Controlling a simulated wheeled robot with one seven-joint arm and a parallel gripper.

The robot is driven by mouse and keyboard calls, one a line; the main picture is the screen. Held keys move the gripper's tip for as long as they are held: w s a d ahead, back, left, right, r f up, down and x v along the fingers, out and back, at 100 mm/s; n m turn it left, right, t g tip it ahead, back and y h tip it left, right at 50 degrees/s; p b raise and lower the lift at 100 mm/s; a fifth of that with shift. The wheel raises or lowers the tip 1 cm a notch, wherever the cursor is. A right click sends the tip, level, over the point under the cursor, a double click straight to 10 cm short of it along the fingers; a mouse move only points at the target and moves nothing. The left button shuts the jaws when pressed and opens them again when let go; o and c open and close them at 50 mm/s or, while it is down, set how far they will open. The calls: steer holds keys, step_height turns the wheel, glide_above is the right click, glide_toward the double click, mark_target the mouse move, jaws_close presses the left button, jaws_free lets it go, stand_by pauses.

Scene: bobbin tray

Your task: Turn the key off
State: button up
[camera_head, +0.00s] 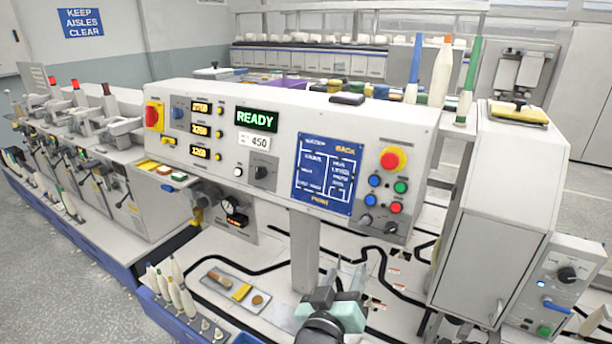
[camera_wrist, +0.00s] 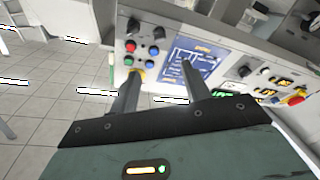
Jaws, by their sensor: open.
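The grey control panel (camera_head: 275,180) carries two small dark round switches at its lower right, a left one (camera_head: 365,220) and a right one (camera_head: 391,228). In the wrist view, which shows the panel upside down, they appear at the top left (camera_wrist: 133,25) and beside it (camera_wrist: 159,32). Which one is the key, and how it is turned, I cannot tell. My gripper (camera_head: 348,278) is open and empty, below and in front of the panel. In the wrist view its fingers (camera_wrist: 160,71) stand apart; the left one partly covers the yellow-based emergency stop.
A red emergency stop (camera_head: 392,159) and blue, green and red buttons (camera_head: 388,188) sit above the switches. A post (camera_head: 305,250) supports the panel. A white cabinet (camera_head: 490,240) stands to the right. Bobbins (camera_head: 172,290) stand front left.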

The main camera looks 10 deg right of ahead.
mark_target(363, 225)
steer(key=p+x, duration=0.1)
steer(key=x, duration=1.6)
steer(key=shift+w+p, duration=0.15)
steer(key=shift+p, duration=0.2)
steer(key=c, duration=1)
